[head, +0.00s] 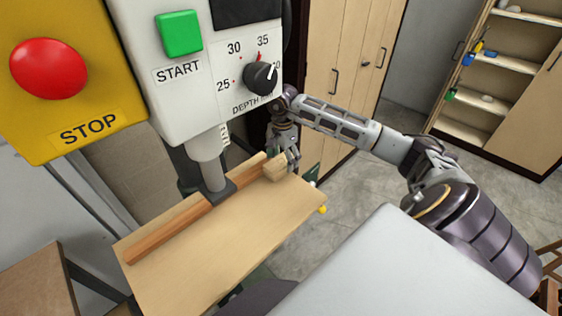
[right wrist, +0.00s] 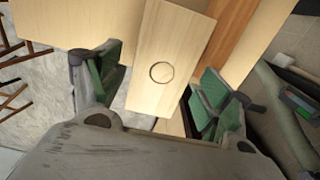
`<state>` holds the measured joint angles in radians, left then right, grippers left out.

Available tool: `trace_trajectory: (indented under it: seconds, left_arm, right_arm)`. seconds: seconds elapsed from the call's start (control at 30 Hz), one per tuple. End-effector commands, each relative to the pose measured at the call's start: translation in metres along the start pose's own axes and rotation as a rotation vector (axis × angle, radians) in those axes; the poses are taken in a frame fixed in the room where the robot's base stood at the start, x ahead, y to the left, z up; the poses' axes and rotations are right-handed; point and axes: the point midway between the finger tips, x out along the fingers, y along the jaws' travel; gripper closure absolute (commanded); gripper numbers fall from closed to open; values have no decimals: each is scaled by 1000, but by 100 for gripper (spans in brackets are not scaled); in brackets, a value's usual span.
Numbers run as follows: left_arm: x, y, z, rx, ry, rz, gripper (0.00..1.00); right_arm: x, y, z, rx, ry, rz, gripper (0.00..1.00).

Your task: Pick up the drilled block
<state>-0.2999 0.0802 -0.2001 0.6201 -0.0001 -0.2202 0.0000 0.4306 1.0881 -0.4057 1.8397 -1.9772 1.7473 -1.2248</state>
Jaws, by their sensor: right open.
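The drilled block (head: 275,170) is a small pale wooden block at the far right end of the wooden machine table (head: 240,235), against the long wooden fence (head: 185,220). In the right wrist view the block (right wrist: 180,38) shows a dark circle outline on its pale face. My right gripper (head: 288,160) is at the block in the head view. In the right wrist view its green-padded fingers (right wrist: 158,72) are open, one on each side of the block, with gaps visible. Whether either finger touches it I cannot tell. My left gripper is out of view.
The machine's spindle (head: 209,160) comes down at the fence, left of the block. Above hang the control box with a green START button (head: 180,33), a depth dial (head: 261,78) and a red STOP button (head: 48,69). Cabinets stand behind; the table's front part is clear.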

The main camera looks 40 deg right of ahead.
Motion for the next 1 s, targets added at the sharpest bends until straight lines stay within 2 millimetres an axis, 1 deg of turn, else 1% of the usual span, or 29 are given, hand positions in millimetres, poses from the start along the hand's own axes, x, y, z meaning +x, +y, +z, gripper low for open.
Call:
trace_trajectory:
  seconds: [0.03, 0.07, 0.47, 0.77, 1.0]
  left_arm:
    - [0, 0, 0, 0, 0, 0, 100]
    - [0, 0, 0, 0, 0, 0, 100]
    - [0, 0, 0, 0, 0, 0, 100]
    - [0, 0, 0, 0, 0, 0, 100]
    - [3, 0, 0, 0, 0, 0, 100]
  right_arm:
    - [0, 0, 0, 0, 0, 0, 21]
    - [0, 0, 0, 0, 0, 0, 25]
    - [0, 0, 0, 0, 0, 0, 77]
    - [-1, 0, 0, 0, 0, -1, 76]
    - [-10, -1, 0, 1, 1, -3, 76]
